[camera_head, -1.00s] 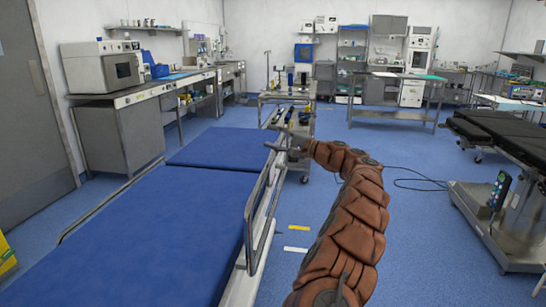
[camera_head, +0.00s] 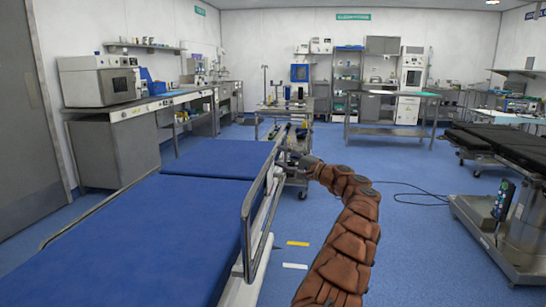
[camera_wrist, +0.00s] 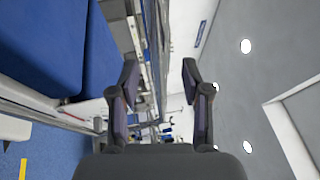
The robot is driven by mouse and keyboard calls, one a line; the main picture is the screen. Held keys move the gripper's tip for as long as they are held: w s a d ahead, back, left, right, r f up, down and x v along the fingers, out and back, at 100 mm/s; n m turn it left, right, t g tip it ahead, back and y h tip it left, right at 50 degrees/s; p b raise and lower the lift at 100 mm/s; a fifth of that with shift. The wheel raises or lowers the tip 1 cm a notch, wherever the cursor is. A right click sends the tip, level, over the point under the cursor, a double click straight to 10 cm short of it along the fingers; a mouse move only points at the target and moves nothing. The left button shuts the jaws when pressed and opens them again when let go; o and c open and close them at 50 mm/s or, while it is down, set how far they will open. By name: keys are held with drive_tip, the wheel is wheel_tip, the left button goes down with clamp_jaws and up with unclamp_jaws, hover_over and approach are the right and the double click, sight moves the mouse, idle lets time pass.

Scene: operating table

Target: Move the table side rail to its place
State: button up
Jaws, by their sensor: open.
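The blue-padded bed (camera_head: 150,235) stands at the left in the head view, with its metal side rail (camera_head: 247,235) upright along the right edge. My gripper (camera_head: 283,152) is at the far end of this rail, near its top bar. In the wrist view my gripper (camera_wrist: 160,82) has its two dark fingers spread, with nothing held between them. Pale metal bars, seemingly the rail (camera_wrist: 152,30), run behind and beside the left finger; I cannot tell whether they touch it. The blue pad (camera_wrist: 100,50) lies to the left there.
A dark-padded operating table (camera_head: 500,150) stands at the right. A metal cart (camera_head: 302,130) is just beyond my gripper. A counter (camera_head: 110,150) lines the left wall, and a steel table (camera_head: 390,130) stands at the back. Blue floor (camera_head: 420,240) is open right of my arm.

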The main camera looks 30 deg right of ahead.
sight(274, 154)
drive_tip(key=shift+x, duration=2)
clamp_jaws()
